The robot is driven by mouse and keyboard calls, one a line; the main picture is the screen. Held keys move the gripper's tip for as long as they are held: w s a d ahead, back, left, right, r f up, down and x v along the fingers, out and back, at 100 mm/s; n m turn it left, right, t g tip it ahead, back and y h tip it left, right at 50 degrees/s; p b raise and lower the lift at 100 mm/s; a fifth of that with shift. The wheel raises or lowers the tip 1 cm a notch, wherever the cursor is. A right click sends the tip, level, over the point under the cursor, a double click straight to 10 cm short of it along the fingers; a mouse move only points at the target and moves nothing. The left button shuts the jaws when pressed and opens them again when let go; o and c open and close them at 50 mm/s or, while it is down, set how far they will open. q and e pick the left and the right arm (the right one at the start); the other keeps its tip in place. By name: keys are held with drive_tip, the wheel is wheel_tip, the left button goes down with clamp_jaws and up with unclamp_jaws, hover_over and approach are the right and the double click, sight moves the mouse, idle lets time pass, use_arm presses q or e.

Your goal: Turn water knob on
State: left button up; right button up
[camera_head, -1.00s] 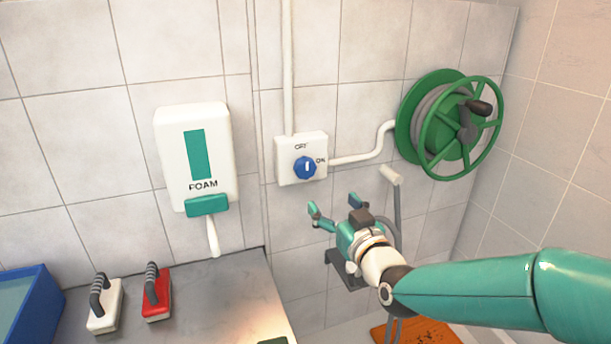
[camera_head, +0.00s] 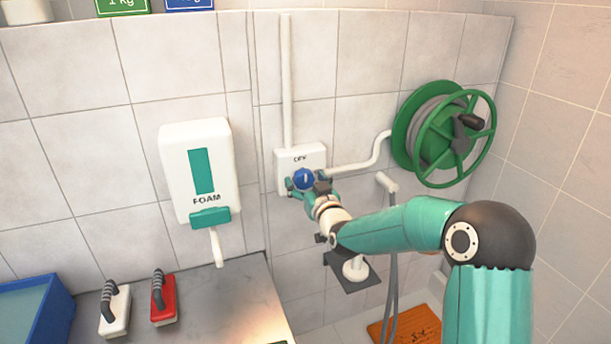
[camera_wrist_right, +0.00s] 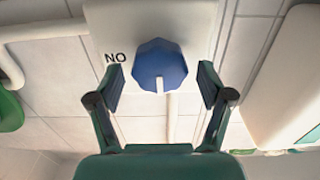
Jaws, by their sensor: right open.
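The blue water knob (camera_head: 303,179) sits on a white wall box (camera_head: 301,157) marked OFF at its top. It also shows in the right wrist view (camera_wrist_right: 160,64), where its white mark points down in the picture and the label beside it reads as an upside-down ON. My right gripper (camera_head: 302,184) is at the knob, its fingers on either side. In the wrist view the gripper (camera_wrist_right: 160,85) is open, with a gap between each finger and the knob. In the head view the gripper hides the lower part of the box. My left gripper is not in view.
A white foam dispenser (camera_head: 184,152) hangs left of the box, its spout (camera_head: 216,248) pointing down. A green hose reel (camera_head: 440,135) is on the wall at right. A white and a red brush (camera_head: 164,300) lie on the grey counter (camera_head: 225,310) beside a blue basin (camera_head: 65,308).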

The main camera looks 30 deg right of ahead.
drive_tip(key=shift+w+d, duration=0.1)
drive_tip(key=shift+w, duration=0.15)
drive_tip(key=c, duration=1.1)
drive_tip(key=shift+f+m+b, duration=0.15)
drive_tip(key=shift+m+b, duration=0.15)
drive_tip(key=shift+b, duration=0.55)
drive_tip(key=m+b, duration=0.4)
drive_tip(key=b, duration=0.4)
drive_tip(key=m+b, duration=0.5)
drive_tip(key=b, duration=0.3)
drive_tip(key=shift+s+d+f+m, duration=0.1)
drive_tip(key=shift+d+f+m, duration=0.1)
drive_tip(key=shift+m, duration=0.1)
drive_tip(key=m+b, duration=0.2)
drive_tip(key=m, duration=0.1)
drive_tip(key=shift+m+b, duration=0.3)
drive_tip(key=shift+b, duration=0.05)
drive_tip(key=shift+m+b, duration=0.85)
drive_tip(key=shift+m, duration=1.15)
